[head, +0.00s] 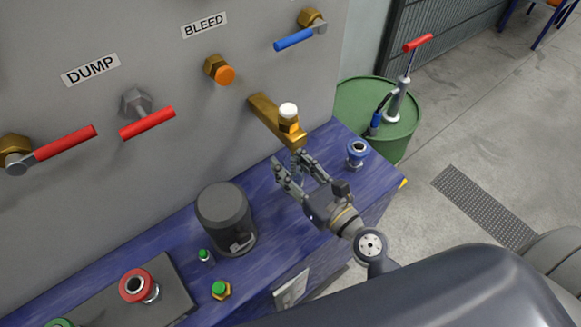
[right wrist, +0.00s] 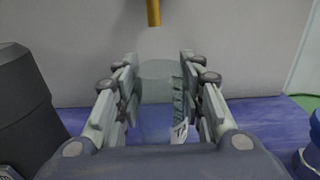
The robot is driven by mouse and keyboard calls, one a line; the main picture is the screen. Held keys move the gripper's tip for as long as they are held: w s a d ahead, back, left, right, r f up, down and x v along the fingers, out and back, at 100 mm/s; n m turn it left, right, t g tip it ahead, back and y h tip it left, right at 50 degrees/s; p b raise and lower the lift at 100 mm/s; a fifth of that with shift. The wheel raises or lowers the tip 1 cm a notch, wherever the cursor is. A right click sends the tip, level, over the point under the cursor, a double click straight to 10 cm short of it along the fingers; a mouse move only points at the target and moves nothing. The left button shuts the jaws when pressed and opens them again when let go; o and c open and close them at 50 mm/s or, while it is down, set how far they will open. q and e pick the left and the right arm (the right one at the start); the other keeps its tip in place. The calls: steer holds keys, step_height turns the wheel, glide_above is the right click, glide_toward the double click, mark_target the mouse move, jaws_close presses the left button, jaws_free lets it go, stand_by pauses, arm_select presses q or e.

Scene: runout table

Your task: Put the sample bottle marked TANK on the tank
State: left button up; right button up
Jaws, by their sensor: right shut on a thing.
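My right gripper (head: 289,163) is over the blue bench, below the brass spout (head: 275,120) on the grey panel. In the right wrist view its fingers (right wrist: 158,85) are shut on a clear sample bottle (right wrist: 158,72). The bottle looks upright. In the head view the bottle is hard to make out. A green drum (head: 403,140) with a red-handled pump stands beyond the bench's right end; no mark on it shows that it is the tank. My left gripper is not in view.
Valve handles project from the panel.

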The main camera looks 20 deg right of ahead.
mark_target(299, 183)
step_height(299, 183, down, 4)
steer(key=b, duration=0.3)
steer(key=shift+r, duration=0.25)
steer(key=shift+f, duration=0.15)
steer(key=o, duration=1.1)
steer(key=b+v, duration=0.7)
steer(key=v, duration=0.3)
steer(key=shift+s+d, duration=0.1)
steer(key=shift+s, duration=0.05)
steer(key=shift+b+v, duration=0.4)
steer(key=shift+v, duration=0.45)
